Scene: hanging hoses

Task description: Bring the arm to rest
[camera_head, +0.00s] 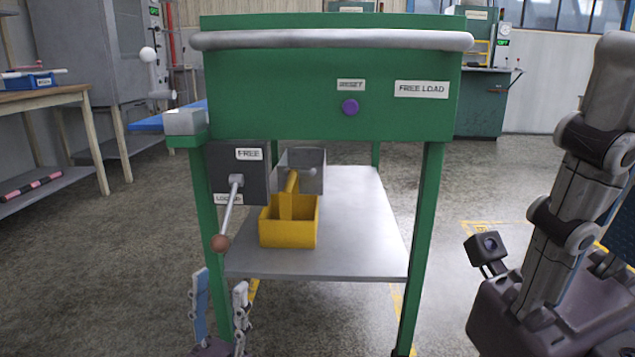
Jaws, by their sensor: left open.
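My left gripper (220,290) is low in the head view, left of the middle, with its two fingers upright and apart. A gap shows between fingers and knob. A grey jointed arm (560,240), which I take as mine, is at the right edge. No right gripper can be made out.
The lever hangs from a dark panel (226,180) labelled "FREE" at its top. A yellow bin (288,238) stands on the grey lower shelf (365,235). A purple button (350,107) is on the green front. A wooden table (50,97) is at left. Open floor lies between.

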